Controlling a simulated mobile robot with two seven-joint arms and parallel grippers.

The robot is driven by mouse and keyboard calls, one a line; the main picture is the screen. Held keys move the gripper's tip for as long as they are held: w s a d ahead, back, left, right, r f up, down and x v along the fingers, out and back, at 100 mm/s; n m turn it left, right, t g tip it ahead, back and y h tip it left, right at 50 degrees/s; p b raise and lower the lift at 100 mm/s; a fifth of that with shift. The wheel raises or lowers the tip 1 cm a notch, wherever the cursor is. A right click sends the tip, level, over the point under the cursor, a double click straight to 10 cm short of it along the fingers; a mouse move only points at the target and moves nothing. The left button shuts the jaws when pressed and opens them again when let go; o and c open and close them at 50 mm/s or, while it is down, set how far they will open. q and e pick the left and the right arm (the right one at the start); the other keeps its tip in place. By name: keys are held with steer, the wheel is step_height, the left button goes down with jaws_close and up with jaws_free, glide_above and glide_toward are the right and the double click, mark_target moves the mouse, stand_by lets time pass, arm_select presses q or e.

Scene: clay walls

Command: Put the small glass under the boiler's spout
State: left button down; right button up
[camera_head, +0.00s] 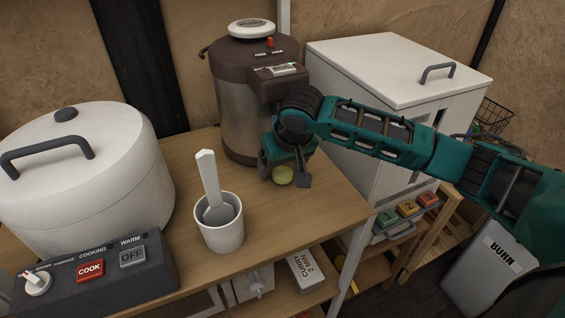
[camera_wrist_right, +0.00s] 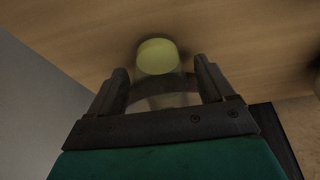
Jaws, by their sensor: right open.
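The small glass (camera_head: 284,175) shows as a yellowish-green round shape on the wooden counter, in front of the boiler (camera_head: 238,112). In the right wrist view the glass (camera_wrist_right: 158,57) lies at the mouth of the open jaws, between the fingertips; its clear sides are hard to make out. My right gripper (camera_head: 284,170) is open and low over the counter at the glass. The boiler is a brown and steel urn with a red knob. Its spout is hidden behind my right gripper and wrist. My left gripper is not in view.
A white cup (camera_head: 220,234) with a pale spatula (camera_head: 208,180) stands on the counter left of my gripper. A large white cooker (camera_head: 85,180) fills the left side. A white cabinet (camera_head: 385,70) stands close on the right. The counter's right edge is near my gripper.

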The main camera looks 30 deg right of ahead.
steer(key=shift+r, duration=0.1)
steer(key=s, duration=0.8)
steer(key=s+a+r, duration=0.1)
steer(key=s, duration=0.3)
steer(key=shift+s+r+p, duration=0.1)
steer(key=shift+s+p, duration=0.15)
steer(key=shift+p, duration=0.1)
